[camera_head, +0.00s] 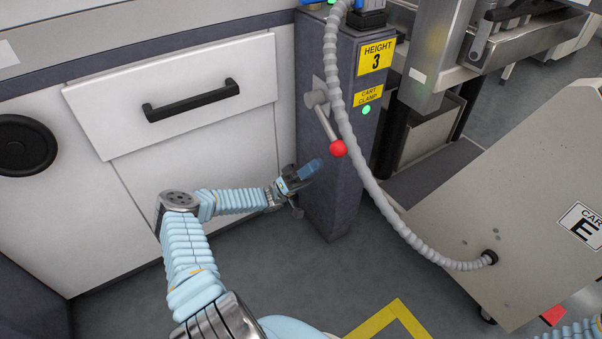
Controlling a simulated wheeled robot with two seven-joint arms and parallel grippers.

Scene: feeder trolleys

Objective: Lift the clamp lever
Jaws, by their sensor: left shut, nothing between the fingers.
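The clamp lever (325,122) is a grey metal arm with a red ball knob (338,148) at its lower end. It hangs from a round pivot on the front of a dark grey post (312,180) and slants down to the right. My left gripper (312,168) is shut and empty, just below and to the left of the red knob, apart from it in the picture. Its distance to the post is hard to tell. My right gripper is not in view; a bit of pale blue sleeve shows at the lower right corner.
A grey ribbed hose (345,115) hangs just right of the lever and runs to a grey cart (500,200) marked E. Yellow labels (375,57) and a green light (366,109) are on the post. A white drawer cabinet (185,90) stands left. Floor is open below.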

